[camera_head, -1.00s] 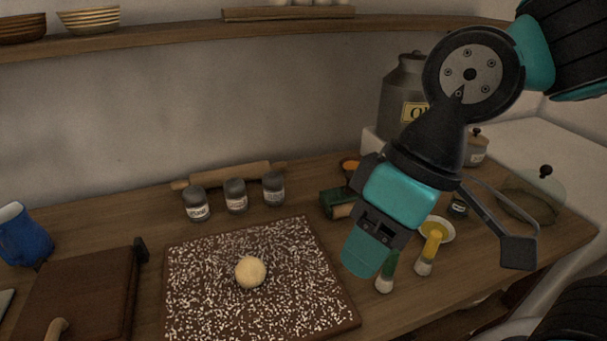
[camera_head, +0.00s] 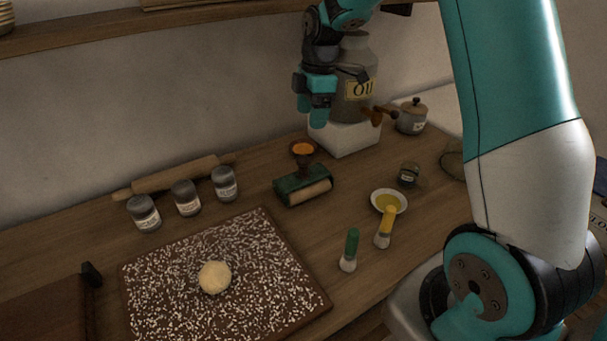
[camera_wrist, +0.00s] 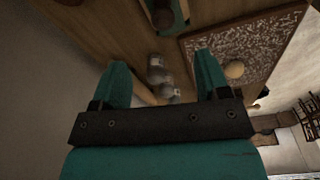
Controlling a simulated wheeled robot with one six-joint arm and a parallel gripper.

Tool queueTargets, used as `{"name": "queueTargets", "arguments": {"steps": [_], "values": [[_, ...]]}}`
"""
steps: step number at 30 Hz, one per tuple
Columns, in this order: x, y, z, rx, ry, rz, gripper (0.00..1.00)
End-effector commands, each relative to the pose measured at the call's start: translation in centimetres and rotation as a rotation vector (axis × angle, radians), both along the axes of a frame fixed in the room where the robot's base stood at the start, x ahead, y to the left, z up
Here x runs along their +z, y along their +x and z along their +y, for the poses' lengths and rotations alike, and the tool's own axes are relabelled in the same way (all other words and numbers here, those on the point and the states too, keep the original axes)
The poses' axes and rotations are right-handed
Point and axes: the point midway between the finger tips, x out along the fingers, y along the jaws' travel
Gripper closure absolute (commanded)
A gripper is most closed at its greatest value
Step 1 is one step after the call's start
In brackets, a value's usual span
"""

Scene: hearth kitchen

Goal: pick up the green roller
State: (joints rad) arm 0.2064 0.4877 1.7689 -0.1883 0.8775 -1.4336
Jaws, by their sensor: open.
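The green roller (camera_head: 300,190) lies on the wooden counter right of the spice jars. My gripper (camera_head: 317,115) is open and empty, in the air above and beyond the roller, beside the oil jar. In the wrist view the open fingers (camera_wrist: 163,80) point toward the counter. A green patch at that view's top edge, beside a brown round shape, looks like part of the roller, mostly cut off.
A large oil jar (camera_head: 358,100) with a tap stands on a white block (camera_head: 345,138) close to my gripper.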

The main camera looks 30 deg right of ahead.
Motion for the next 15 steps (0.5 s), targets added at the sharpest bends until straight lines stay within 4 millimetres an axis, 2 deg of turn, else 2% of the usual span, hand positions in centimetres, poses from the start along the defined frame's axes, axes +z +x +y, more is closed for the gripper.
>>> {"name": "queueTargets", "arguments": {"steps": [3,9,15], "values": [[-2.8,-0.1,0.4,-0.001,0.001,0.007,0.31],[-7.1,0.0,1.0,0.001,0.001,0.005,0.31],[-9.3,0.1,1.2,-0.001,0.0,0.002,0.31]]}}
